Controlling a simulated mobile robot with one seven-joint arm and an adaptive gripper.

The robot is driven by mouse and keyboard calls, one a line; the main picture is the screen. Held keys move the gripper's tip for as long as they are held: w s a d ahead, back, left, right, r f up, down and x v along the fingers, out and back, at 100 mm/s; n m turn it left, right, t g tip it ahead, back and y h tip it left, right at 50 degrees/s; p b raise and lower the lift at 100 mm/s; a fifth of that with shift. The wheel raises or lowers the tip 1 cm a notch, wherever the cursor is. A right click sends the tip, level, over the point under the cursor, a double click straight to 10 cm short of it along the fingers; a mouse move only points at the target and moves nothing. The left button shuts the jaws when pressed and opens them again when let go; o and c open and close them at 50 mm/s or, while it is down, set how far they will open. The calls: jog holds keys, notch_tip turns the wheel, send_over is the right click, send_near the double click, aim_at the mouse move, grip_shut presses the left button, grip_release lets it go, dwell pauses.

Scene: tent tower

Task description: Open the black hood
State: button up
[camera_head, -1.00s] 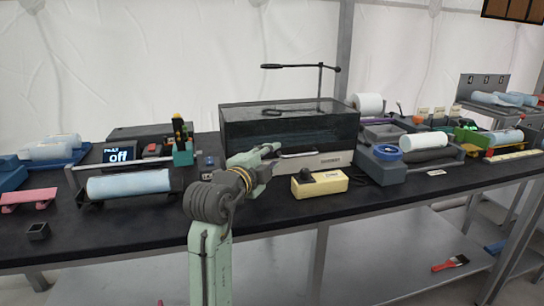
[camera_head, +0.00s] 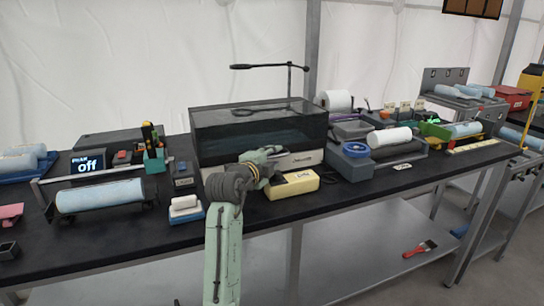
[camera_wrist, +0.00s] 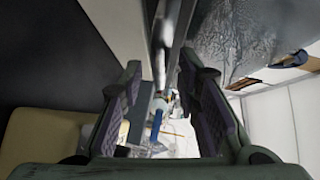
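The black hood (camera_head: 258,132) is a dark, partly see-through box on a pale base (camera_head: 300,160) at the middle of the bench. It is down and closed. My gripper (camera_wrist: 160,75) is at the hood's lower front edge, mostly hidden behind my wrist in the head view. In the wrist view its two dark pads stand apart with a clear gap. A grey bar runs up the picture between and beyond the fingertips; I cannot tell whether it is the hood's handle or whether the pads touch it.
A cream box (camera_head: 292,185) lies just right of my wrist, close to the hood. A blue-based white block (camera_head: 186,209) sits to the left. A thin black lamp arm (camera_head: 290,85) rises behind the hood. A grey unit with a blue ring (camera_head: 357,148) stands right.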

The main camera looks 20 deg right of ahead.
jog(key=shift+c, duration=0.5)
grip_shut()
dwell(0.4)
